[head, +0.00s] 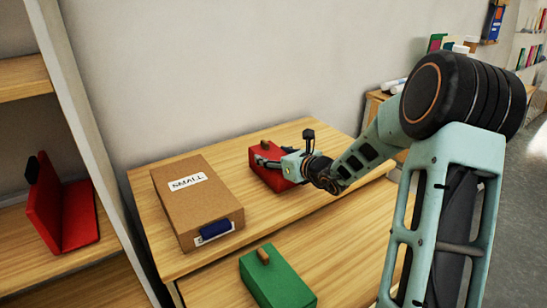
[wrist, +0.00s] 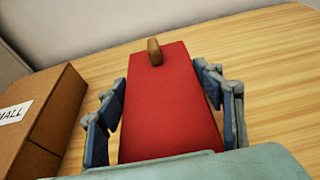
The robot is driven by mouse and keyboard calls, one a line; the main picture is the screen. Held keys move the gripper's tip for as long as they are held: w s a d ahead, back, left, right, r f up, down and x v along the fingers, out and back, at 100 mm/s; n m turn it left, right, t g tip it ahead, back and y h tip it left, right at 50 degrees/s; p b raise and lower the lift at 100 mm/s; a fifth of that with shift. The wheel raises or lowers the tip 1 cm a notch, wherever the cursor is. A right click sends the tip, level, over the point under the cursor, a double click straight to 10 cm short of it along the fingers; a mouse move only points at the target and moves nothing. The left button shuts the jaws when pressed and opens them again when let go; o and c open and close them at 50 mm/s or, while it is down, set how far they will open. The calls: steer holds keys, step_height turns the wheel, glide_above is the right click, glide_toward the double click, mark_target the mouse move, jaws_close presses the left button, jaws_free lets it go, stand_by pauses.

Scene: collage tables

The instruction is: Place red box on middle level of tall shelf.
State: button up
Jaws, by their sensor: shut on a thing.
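The red box (head: 270,148) with a small wooden knob sits on the wooden table (head: 165,252), towards the back. In the wrist view the red box (wrist: 172,105) lies between the two blue-grey fingers of my gripper (wrist: 165,100), one along each side. My gripper (head: 282,163) is shut on it, and the box appears to rest on the table top. The tall shelf (head: 25,75) stands at the far left, with wooden boards at several heights. A red L-shaped thing (head: 62,215) stands on one of its boards. The shelf's full height is out of view.
A brown cardboard box labelled SMALL (head: 195,205) lies left of the red box, close to my gripper's left finger. A green box (head: 275,275) with a knob is at the front. The shelf's side panel (head: 85,110) rises left of the table.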

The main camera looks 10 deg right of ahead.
steer(key=shift+r, duration=0.1)
steer(key=shift+f, duration=0.25)
steer(key=o, duration=1.6)
steer(key=shift+r, duration=0.15)
